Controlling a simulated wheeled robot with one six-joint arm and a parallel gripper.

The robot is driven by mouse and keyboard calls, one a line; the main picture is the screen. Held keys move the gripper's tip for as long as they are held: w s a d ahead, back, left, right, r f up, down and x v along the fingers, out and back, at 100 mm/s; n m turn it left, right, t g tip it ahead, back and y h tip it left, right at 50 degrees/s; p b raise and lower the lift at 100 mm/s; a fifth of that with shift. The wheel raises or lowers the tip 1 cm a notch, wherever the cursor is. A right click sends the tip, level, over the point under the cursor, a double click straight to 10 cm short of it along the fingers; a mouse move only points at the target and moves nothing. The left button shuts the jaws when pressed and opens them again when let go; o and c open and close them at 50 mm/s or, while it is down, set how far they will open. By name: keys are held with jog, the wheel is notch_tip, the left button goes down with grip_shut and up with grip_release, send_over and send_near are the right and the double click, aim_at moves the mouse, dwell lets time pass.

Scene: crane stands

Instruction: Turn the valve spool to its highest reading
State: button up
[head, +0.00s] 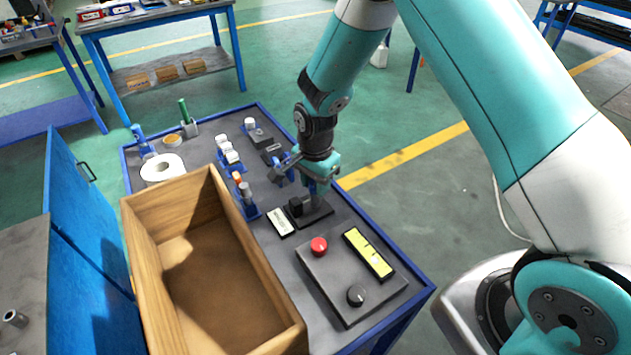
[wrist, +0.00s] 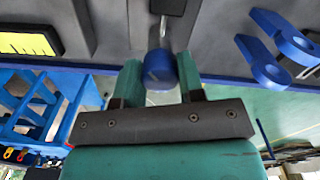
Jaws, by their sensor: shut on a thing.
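My gripper (head: 318,178) is low over the right side of the workbench, above a black stand base (head: 314,213). In the wrist view its two fingers (wrist: 158,78) are on either side of a blue round knob (wrist: 159,70), which I take to be the valve spool; the gripper is shut on it. A grey stem runs from the knob toward the bench. The spool is mostly hidden by my gripper in the head view. A yellow scale with dark marks (head: 369,254) lies on the grey control panel; its end also shows in the wrist view (wrist: 28,43). I cannot read its value.
The panel also has a red button (head: 319,246) and a black dial (head: 356,295). A small white-labelled block (head: 281,222) lies left of the stand. A large open wooden box (head: 212,265) fills the bench's left. Blue holders with small parts (head: 230,155) stand behind.

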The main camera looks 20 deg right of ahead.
jog(key=shift+m, duration=1)
jog(key=o, duration=0.9)
jog(key=shift+r, duration=0.1)
notch_tip(320, 180, up, 17)
jog(key=shift+r+b, duration=0.15)
jog(key=shift+b, duration=0.4)
